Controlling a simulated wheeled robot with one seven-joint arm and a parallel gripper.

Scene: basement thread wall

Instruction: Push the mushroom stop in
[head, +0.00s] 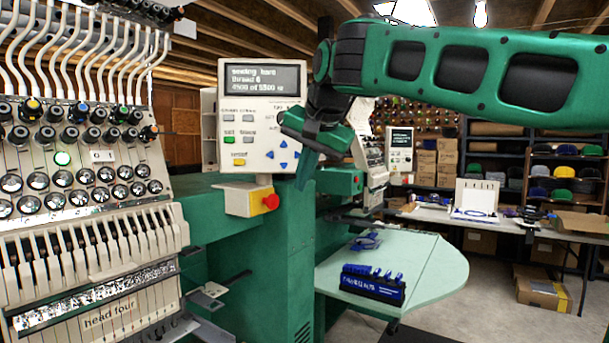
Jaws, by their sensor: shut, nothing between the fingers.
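The mushroom stop is a red knob (270,202) on a yellow and beige box (239,198) below the control panel, on the green machine. My gripper (301,182) hangs from the green arm just above and to the right of the knob, pointing down. Its fingers look shut, with nothing seen between them. In this view its tip appears close to the knob. I cannot tell whether it touches or how far apart they are in depth.
The control panel (262,118) with screen and buttons is directly beside my gripper. The embroidery head (90,200) with threads and needles fills the left. A pale green table (430,270) holds a dark blue tool rack (372,286). Shelves of caps (565,170) stand at the back right.

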